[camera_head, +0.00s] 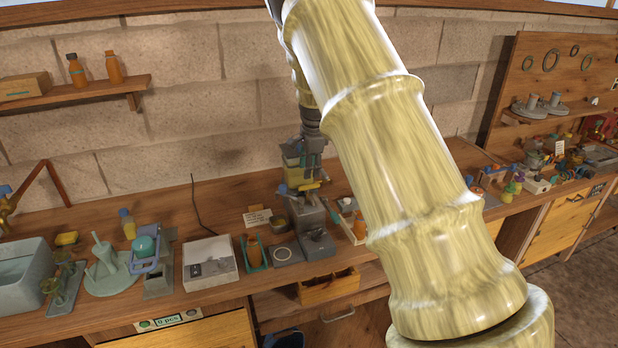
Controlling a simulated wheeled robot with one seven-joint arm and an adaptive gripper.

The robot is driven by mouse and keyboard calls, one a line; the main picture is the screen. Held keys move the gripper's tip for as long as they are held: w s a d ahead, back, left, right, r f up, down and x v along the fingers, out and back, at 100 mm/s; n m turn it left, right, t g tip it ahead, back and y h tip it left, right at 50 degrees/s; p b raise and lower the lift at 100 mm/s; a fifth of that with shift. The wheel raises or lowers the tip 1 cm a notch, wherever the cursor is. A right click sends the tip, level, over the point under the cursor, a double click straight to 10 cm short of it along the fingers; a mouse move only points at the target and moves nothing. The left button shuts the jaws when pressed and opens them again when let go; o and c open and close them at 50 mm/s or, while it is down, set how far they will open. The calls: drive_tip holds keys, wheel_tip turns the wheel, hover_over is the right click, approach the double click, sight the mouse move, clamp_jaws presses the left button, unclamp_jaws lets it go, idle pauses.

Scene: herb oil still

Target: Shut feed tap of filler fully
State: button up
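The filler (308,217) is a grey block-like device on the bench in the middle of the view, with a yellowish vessel at its upper part. A small yellow-orange lever (311,186), which looks like the feed tap, lies sideways on its front. My gripper (313,172) points down from above, directly over or at this lever. Its fingers are small and dark here. I cannot tell whether they touch the lever or how far apart they are. The exact angle of the tap is too small to read.
Left of the filler stand an amber bottle (253,253) in a green holder and a white scale-like box (209,262). A small label card (257,217) stands behind.

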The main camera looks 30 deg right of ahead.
drive_tip(key=r, duration=0.2)
drive_tip(key=s+r, duration=0.1)
drive_tip(key=r, duration=0.1)
drive_tip(key=shift+a+r, duration=0.1)
drive_tip(key=shift+r, duration=0.15)
drive_tip(key=shift+f, duration=0.1)
idle(0.3)
